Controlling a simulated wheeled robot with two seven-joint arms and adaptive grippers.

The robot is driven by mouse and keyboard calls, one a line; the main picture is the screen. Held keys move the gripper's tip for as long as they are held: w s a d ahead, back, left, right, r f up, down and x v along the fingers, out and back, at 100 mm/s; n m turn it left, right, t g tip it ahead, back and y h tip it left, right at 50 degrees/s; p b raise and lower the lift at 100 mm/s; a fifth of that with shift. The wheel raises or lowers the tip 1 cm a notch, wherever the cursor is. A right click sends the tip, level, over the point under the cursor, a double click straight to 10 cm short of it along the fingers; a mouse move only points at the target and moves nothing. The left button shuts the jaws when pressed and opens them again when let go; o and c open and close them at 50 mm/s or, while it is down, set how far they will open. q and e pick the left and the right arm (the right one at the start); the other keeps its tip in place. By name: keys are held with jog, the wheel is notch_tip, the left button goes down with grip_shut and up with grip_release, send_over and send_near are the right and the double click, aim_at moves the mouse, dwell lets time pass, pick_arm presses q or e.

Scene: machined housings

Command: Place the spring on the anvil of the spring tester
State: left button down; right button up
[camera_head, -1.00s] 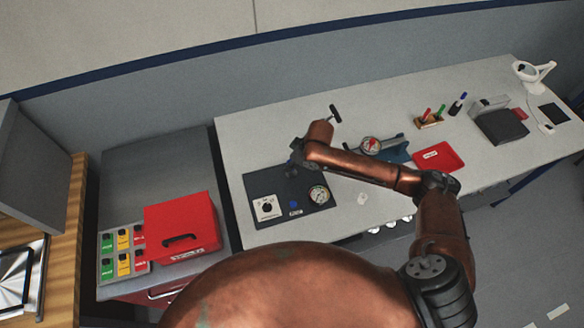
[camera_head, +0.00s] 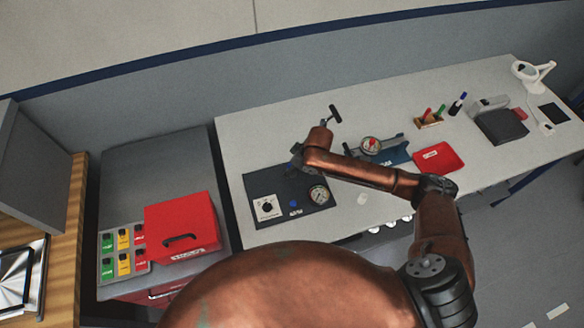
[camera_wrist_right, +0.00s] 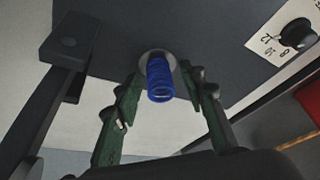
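The blue spring (camera_wrist_right: 160,82) stands on a round pale anvil disc (camera_wrist_right: 145,58) in the right wrist view. My right gripper (camera_wrist_right: 163,88) is open, with a green finger on each side of the spring and a gap between each finger and the coils. In the head view, the dark base of the spring tester (camera_head: 262,182) lies on the bench, with a round dial gauge (camera_head: 319,195) and a white knob plate (camera_head: 266,207). A black T-handle (camera_head: 335,113) stands up behind my right arm, which hides the middle of the tester. My left gripper is not in view.
A red tray (camera_head: 438,158) and a dial instrument on a blue base (camera_head: 395,152) lie to the right of the tester. A red box (camera_head: 182,225) stands on the lower cabinet at left. In the wrist view, a dark bar (camera_wrist_right: 72,40) is close at upper left.

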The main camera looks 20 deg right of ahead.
jog(key=shift+r, duration=0.1)
jog(key=v, duration=1.2)
jog(key=shift+p, duration=0.3)
